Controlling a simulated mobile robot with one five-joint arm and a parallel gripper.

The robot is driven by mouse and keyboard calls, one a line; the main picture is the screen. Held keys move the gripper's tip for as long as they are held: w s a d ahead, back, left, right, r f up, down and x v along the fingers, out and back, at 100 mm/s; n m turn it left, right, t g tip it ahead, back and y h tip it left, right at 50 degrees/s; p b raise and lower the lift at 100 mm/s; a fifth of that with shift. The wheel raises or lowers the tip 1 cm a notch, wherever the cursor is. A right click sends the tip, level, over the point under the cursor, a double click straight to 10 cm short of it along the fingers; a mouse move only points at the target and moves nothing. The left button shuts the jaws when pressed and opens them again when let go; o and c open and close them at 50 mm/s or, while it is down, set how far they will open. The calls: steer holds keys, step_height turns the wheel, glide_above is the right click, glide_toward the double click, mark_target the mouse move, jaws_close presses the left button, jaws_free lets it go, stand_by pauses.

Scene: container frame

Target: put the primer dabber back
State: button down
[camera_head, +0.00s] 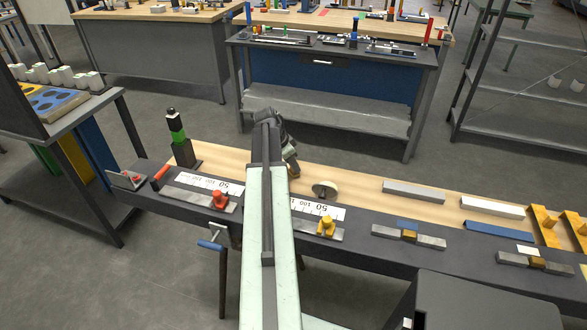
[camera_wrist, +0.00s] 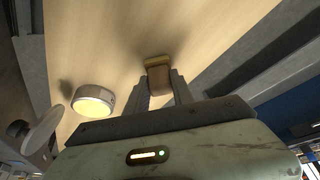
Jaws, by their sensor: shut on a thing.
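My gripper (camera_wrist: 161,84) is shut on a small brown block-like thing (camera_wrist: 158,72) with a paler tan end, seen in the wrist view over the wooden bench top; it appears to be the primer dabber. Whether it touches the wood I cannot tell. A round metal tin (camera_wrist: 93,100) with a pale yellow top stands on the wood to the left of my gripper, apart from it.
White scales, a red clamp (camera_head: 219,199) and a yellow clamp (camera_head: 326,226) lie along the dark front strip. A black-and-green post (camera_head: 176,130) stands at left. Grey and white bars (camera_head: 413,191) lie at right.

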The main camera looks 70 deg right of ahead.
steer(key=c, duration=1.1)
jaws_free()
steer(key=shift+f, duration=0.1)
steer(key=shift+r, duration=0.45)
steer(key=p+v, duration=1.1)
steer(key=shift+a+r, duration=0.15)
steer(key=shift+w, duration=0.1)
